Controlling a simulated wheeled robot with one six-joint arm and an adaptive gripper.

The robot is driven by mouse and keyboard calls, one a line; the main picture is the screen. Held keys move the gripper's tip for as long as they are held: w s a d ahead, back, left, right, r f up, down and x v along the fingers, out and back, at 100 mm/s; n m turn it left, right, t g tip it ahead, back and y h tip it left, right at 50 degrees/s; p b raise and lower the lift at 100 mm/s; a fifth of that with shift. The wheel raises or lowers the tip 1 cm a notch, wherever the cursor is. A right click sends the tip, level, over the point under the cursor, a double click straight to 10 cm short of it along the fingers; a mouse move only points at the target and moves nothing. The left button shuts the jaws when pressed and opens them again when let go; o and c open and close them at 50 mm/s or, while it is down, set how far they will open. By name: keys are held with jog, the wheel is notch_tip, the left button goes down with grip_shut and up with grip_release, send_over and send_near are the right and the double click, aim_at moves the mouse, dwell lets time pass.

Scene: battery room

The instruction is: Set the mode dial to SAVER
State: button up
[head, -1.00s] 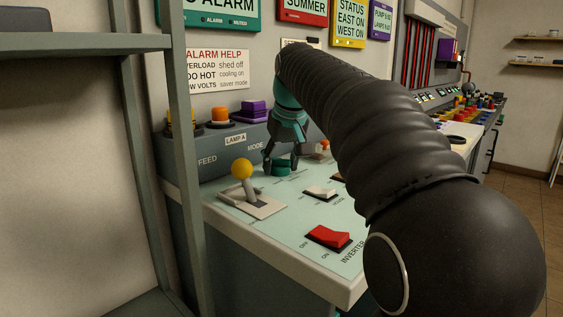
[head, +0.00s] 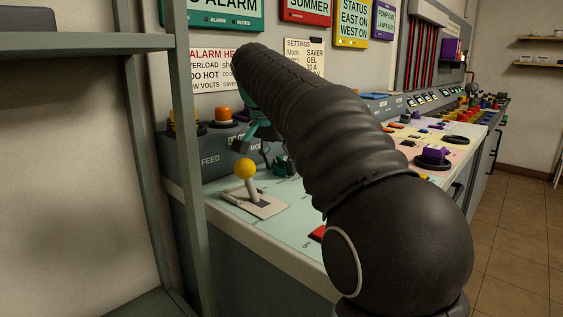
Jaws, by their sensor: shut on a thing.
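The mode dial (head: 281,168), a dark teal knob, sits on the pale green console top behind the yellow-ball lever. Only a small part of it shows beside my arm. My gripper (head: 264,152), teal and dark, is at the dial and shut on it. My arm covers much of the gripper, so the finger contact and the dial's pointer are hidden. The MODE label on the console's upright face is partly covered. The settings card (head: 304,62) on the wall reads Mode SAVER.
The yellow-ball lever (head: 246,169) stands just in front of my gripper. A red switch (head: 318,234) is mostly behind my arm. An orange button (head: 223,115) is on the raised ledge. A grey shelf frame (head: 180,150) rises at left. Floor at right is clear.

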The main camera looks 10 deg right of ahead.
jog(key=shift+w+a+m+g+h, duration=0.1)
jog(key=shift+m+g+h, duration=0.4)
jog(key=shift+m, duration=1.5)
jog(key=shift+g, duration=0.3)
jog(key=o, duration=1.1)
jog(key=shift+c, duration=0.2)
